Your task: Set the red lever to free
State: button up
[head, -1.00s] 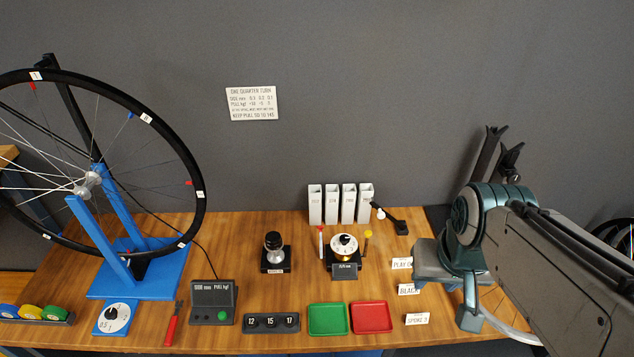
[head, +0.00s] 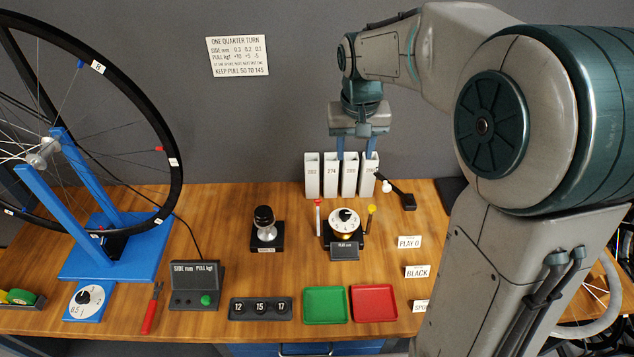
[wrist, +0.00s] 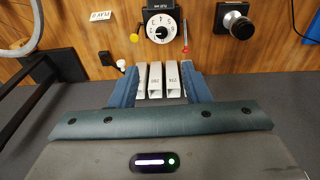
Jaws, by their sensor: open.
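A thin upright lever with a red top (head: 318,217) stands just left of the white dial (head: 344,221) on the bench. In the wrist view the red lever (wrist: 185,38) shows right of the dial, apart from my fingers. Its setting cannot be read, and I see no "free" mark. My gripper (head: 356,152) is open and points down over the white slotted boxes, behind and above the lever. In the wrist view its two blue fingers (wrist: 160,76) stand either side of the boxes. It holds nothing.
White numbered boxes (head: 330,178) stand by the wall. A yellow-topped stick (head: 370,215) is right of the dial, and a black arm with a white knob (head: 397,193) lies farther right. A black-knobbed device (head: 265,230) stands left. Green (head: 325,321) and red (head: 373,319) trays are in front.

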jog(key=g+b, duration=0.1)
jog(key=b, duration=0.6)
send_over(318, 217)
jog(key=w, duration=0.4)
notch_tip(318, 217, down, 17)
notch_tip(318, 217, down, 13)
jog(key=shift+f+b, duration=0.2)
jog(key=shift+b, duration=0.6)
grip_shut()
